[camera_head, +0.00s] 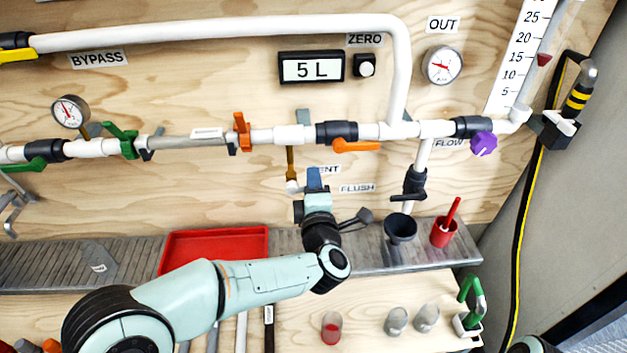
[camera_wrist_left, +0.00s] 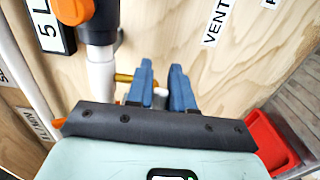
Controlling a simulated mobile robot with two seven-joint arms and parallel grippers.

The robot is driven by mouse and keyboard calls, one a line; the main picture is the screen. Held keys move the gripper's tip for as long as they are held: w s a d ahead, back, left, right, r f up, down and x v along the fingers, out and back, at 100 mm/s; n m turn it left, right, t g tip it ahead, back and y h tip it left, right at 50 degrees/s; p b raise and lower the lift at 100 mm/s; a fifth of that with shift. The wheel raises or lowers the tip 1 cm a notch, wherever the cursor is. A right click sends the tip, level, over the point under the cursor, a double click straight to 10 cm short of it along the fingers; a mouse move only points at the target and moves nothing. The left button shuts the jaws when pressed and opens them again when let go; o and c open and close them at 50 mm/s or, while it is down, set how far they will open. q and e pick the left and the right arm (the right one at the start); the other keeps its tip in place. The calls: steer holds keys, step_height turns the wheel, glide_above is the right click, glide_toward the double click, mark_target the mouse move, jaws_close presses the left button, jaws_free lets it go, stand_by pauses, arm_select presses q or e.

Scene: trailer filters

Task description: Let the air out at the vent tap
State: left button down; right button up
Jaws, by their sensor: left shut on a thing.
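The vent tap branches down from the main pipe on a brass stem (camera_head: 290,160), beside the partly covered VENT label (camera_head: 329,169). A white end piece (camera_head: 292,187) shows at the foot of the stem. My left gripper (camera_head: 314,179) is at this tap, its blue fingers pointing at the wall. In the left wrist view, the fingers (camera_wrist_left: 163,88) stand on either side of a small pale part of the vent tap (camera_wrist_left: 160,97), and the brass stem (camera_wrist_left: 123,77) runs in from the left. The gripper is shut on the tap; its handle is mostly hidden. My right gripper is not in view.
The main pipe with an orange-handled valve (camera_head: 356,146) runs just above the gripper. A display (camera_head: 312,68) reads 5 L. Below are a grey shelf (camera_head: 375,259), a red tray (camera_head: 213,233), a dark cup (camera_head: 400,228) and a red pot (camera_head: 443,233).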

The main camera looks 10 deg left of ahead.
arm_select(q)
steer(key=shift+f, duration=0.15)
steer(key=c, duration=1.1)
jaws_free()
steer(key=shift+s, duration=0.1)
steer(key=v, duration=1.3)
steer(key=shift+s, duration=0.15)
